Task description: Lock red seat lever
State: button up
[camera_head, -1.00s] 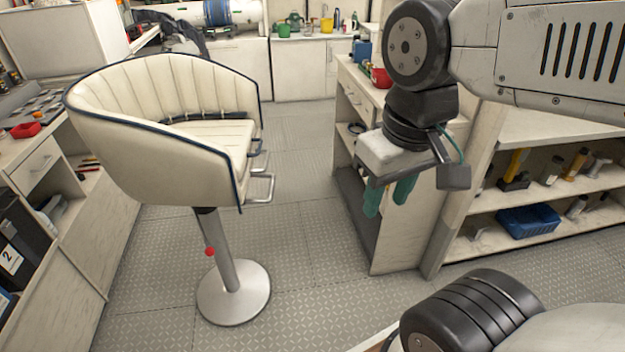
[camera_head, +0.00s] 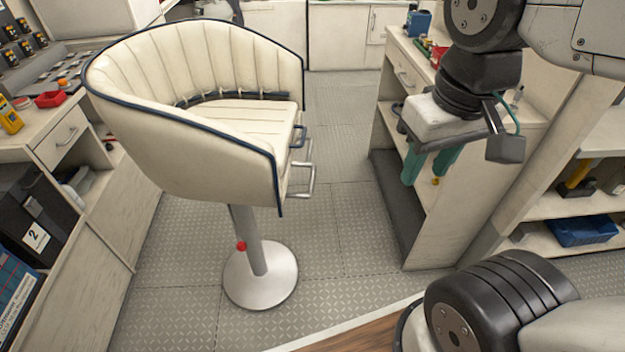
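The red knob of the seat lever (camera_head: 241,246) sits low on the left side of the metal pedestal, a little above its round base (camera_head: 260,275). The cream helm seat (camera_head: 195,110) with dark piping stands upright on that pedestal (camera_head: 248,238). The lever's arm behind the knob is too small to make out. My gripper (camera_head: 426,168) has green fingers pointing down. It hangs in the air to the right of the seat, well apart from the red knob. Its two fingers are spread with a gap between them and nothing is held.
A drawer cabinet (camera_head: 62,140) with a red tray (camera_head: 50,99) stands close at left. A workbench unit with shelves (camera_head: 420,110) stands at right, behind my gripper. A blue bin (camera_head: 580,230) lies on the right shelf. The grey floor (camera_head: 335,225) between seat and bench is clear.

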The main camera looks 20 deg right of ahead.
aim_at(241, 245)
jog(key=k, duration=0.5)
jog(key=u, duration=1.8)
jog(key=i, duration=0.75)
jog(key=z, duration=2.25)
